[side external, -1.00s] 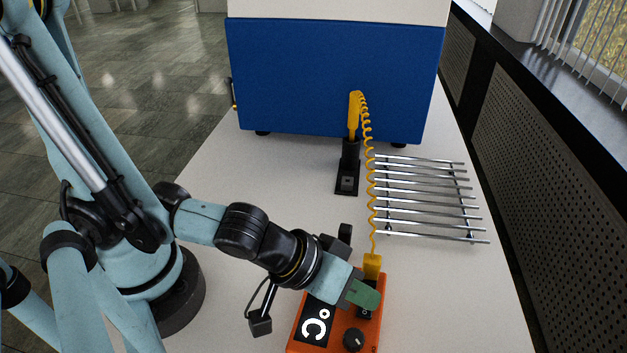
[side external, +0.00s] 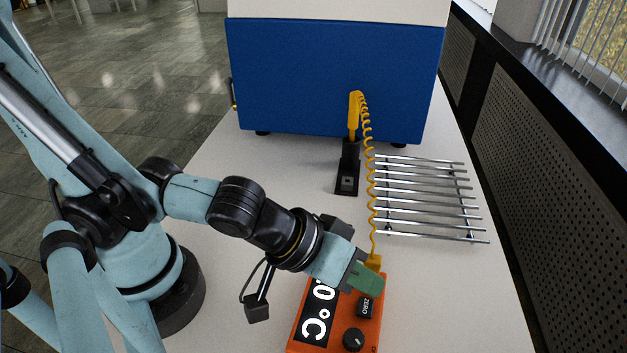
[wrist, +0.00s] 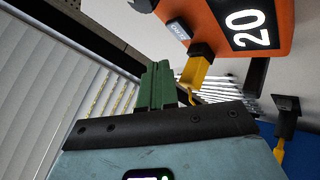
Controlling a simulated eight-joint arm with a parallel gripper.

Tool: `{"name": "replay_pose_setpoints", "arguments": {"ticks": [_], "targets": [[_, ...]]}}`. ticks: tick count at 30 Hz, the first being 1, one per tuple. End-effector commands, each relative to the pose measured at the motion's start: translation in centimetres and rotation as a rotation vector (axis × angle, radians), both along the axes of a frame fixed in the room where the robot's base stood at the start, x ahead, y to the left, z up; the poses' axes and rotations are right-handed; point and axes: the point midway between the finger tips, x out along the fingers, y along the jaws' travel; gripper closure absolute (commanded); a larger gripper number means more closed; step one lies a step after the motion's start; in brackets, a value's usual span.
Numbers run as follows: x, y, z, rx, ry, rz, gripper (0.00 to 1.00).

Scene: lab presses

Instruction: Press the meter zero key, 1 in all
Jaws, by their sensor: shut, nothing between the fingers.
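The orange meter (side external: 341,341) lies on the bench at the front, with a black display (side external: 317,310) whose white digits are partly hidden by my gripper. Its dark key marked ZERO (side external: 366,306) is uncovered, above a round black knob (side external: 353,340). My gripper (side external: 367,281), with green fingers, is shut and empty, just beyond the key toward the yellow plug (side external: 374,262), and looks apart from the key. In the wrist view the shut green fingers (wrist: 158,86) point toward the meter (wrist: 284,14), with the ZERO key (wrist: 180,30) beyond their tips and "20" visible on the display.
A coiled yellow cord (side external: 372,200) runs from the plug to a yellow probe (side external: 354,115) in a black stand (side external: 347,181). A metal rod rack (side external: 428,199) lies to the right. A blue cabinet (side external: 330,75) stands behind. The bench left of the stand is clear.

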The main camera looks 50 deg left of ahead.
Motion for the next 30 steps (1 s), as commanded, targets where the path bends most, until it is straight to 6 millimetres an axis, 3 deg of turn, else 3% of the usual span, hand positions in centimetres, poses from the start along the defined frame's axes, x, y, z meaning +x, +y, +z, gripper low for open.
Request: {"name": "replay_pose_setpoints", "arguments": {"ticks": [12, 30], "targets": [[0.0, 0.0, 2.9, 0.000, 0.000, 0.000, 1.00], [0.0, 0.1, 2.9, 0.001, -0.001, 0.001, 1.00]]}}
